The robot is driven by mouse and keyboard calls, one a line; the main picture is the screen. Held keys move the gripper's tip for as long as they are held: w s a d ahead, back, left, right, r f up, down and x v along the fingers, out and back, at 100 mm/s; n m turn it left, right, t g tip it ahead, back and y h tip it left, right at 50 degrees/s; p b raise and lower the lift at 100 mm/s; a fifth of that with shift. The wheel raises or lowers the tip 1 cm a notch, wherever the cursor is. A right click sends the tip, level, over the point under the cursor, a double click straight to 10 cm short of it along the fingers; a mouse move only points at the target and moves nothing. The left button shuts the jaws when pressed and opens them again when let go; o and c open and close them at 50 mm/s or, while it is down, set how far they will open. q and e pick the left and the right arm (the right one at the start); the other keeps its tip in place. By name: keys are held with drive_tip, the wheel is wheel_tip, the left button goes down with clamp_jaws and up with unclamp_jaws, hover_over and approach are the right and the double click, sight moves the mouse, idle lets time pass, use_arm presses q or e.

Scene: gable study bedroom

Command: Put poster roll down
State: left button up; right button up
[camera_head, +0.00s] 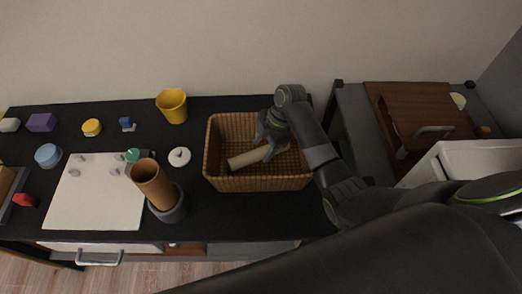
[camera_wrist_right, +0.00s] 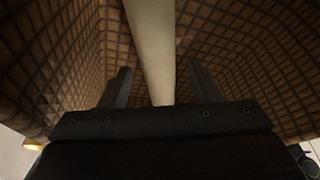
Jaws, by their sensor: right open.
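The poster roll (camera_head: 246,158) is a pale beige tube lying inside the brown wicker basket (camera_head: 260,184). My right gripper (camera_head: 268,146) reaches down into the basket over the roll. In the right wrist view the roll (camera_wrist_right: 153,45) runs between the two open fingers, and the basket's woven walls (camera_wrist_right: 60,60) rise on both sides. The fingers stand apart from the roll, with gaps on each side. Part of the roll is hidden under my gripper in the head view. My left gripper does not show.
Left of the basket stand a brown cylinder in a dark cup (camera_head: 168,206), a white round lid-like item (camera_head: 179,156) and a yellow bucket (camera_head: 172,106). A white board (camera_head: 95,205) lies further left. Black tabletop is clear in front of the basket.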

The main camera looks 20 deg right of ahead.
drive_tip(key=v, duration=0.5)
drive_tip(key=shift+r, duration=0.1)
idle(0.3)
